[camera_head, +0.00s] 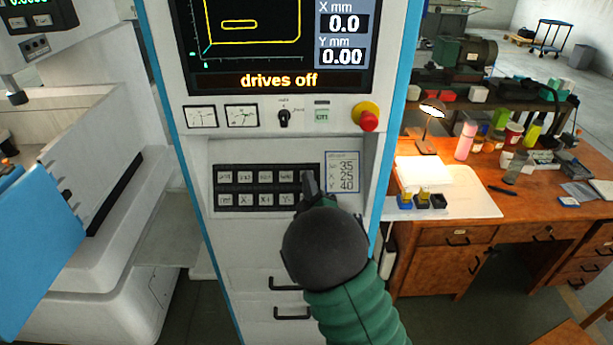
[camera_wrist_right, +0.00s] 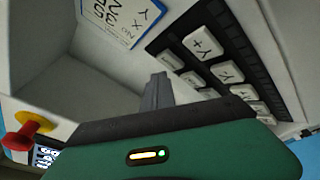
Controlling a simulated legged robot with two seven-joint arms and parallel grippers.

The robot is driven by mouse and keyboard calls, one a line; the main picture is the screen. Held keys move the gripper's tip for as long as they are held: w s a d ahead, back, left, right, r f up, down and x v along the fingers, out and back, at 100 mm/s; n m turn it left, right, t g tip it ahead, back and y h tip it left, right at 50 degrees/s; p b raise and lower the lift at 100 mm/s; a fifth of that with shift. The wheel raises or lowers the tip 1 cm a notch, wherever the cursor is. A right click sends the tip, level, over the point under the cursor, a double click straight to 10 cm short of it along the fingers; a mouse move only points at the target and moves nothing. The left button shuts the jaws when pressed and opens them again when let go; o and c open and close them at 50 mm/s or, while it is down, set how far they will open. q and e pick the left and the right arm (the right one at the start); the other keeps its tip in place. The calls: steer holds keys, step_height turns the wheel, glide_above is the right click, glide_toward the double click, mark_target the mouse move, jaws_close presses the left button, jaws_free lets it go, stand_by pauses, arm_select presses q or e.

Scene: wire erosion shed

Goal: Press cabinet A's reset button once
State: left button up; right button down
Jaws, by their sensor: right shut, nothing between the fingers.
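The cabinet (camera_head: 195,140) is white with blue edges, and its screen (camera_head: 270,40) reads "drives off". A dark keypad (camera_head: 250,188) with two rows of pale keys sits in a recess below. I cannot make out which key, if any, is the reset button. The right gripper (camera_head: 309,186) is shut and empty, its tip over the keypad's right end, hiding keys there. In the right wrist view the shut fingers (camera_wrist_right: 157,92) point into the recess beside the keypad (camera_wrist_right: 222,68); contact cannot be told. The left gripper is out of view.
A red stop knob (camera_head: 369,120) on a yellow base juts out above the recess; it also shows in the right wrist view (camera_wrist_right: 22,137). A rotary switch (camera_head: 284,118) is left of it. A wooden desk (camera_head: 470,235) stands at right, a white machine (camera_head: 110,160) at left.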

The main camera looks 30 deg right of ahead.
steer(key=shift+s+a+r, duration=0.1)
steer(key=shift+r, duration=0.15)
steer(key=s+a+r+p, duration=0.2)
steer(key=s, duration=0.1)
steer(key=shift+s+r, duration=0.1)
steer(key=shift+r, duration=0.1)
stand_by(0.6)
steer(key=s+a+f+m+g+y, duration=0.25)
steer(key=s+a+f+g, duration=0.2)
steer(key=f, duration=0.25)
steer(key=s+a+f+m+g+y, duration=0.25)
steer(key=a+f+g+y, duration=0.2)
steer(key=f, duration=0.25)
steer(key=s+a+f+g, duration=0.1)
steer(key=s+a+g, duration=0.2)
steer(key=s, duration=0.4)
steer(key=s+a+f+m+g, duration=0.1)
steer(key=s+a+f+g, duration=0.1)
steer(key=s, duration=0.6)
steer(key=shift+a+f+g+y, duration=0.2)
steer(key=shift+a+g+y, duration=0.2)
steer(key=shift+a+g, duration=0.4)
